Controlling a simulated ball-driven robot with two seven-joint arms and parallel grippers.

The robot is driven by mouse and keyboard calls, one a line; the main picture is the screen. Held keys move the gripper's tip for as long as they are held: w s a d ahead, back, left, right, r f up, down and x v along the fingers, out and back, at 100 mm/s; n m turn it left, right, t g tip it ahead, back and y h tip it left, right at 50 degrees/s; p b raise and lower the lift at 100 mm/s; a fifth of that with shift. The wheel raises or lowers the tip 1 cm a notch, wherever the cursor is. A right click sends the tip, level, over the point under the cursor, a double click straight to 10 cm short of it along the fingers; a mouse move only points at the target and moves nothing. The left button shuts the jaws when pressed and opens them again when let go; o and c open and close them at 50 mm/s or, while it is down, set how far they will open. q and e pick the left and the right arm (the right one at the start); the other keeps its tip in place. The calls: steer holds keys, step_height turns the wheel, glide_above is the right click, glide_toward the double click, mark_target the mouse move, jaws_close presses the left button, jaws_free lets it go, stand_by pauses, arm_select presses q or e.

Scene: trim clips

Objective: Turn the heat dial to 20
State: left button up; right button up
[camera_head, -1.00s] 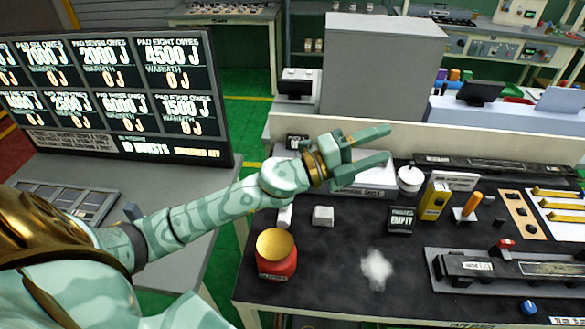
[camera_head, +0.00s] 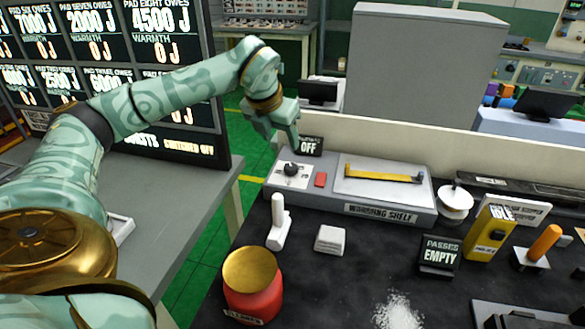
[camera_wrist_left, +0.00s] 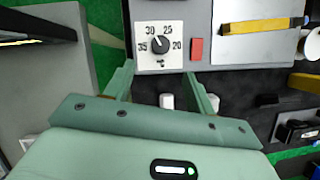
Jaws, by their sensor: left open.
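The heat dial (camera_head: 291,170) is a black knob on a white plate at the left end of the grey warming shelf unit (camera_head: 395,207). In the left wrist view the dial (camera_wrist_left: 159,45) shows the marks 35, 30, 25 and 20. Its knob appears turned to the upper left, near 30. My left gripper (camera_head: 280,138) is above and just left of the dial, pointing down. In the left wrist view my left gripper (camera_wrist_left: 160,80) is open and empty, its fingers spread below the dial plate, apart from the knob. My right gripper is out of view.
A red button (camera_head: 320,179) sits right of the dial, and a sign reading OFF (camera_head: 308,146) stands behind it. A yellow bar (camera_head: 384,174) lies on the shelf top. A white handled tool (camera_head: 278,225), a white block (camera_head: 330,239) and a red jar (camera_head: 252,290) stand in front.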

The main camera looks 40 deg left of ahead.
mark_target(291, 167)
arm_select(q)
steer(key=b+x, duration=0.3)
steer(key=x, duration=0.8)
steer(key=shift+w+d+f, duration=0.1)
steer(key=shift+f, duration=0.2)
steer(key=c, duration=1)
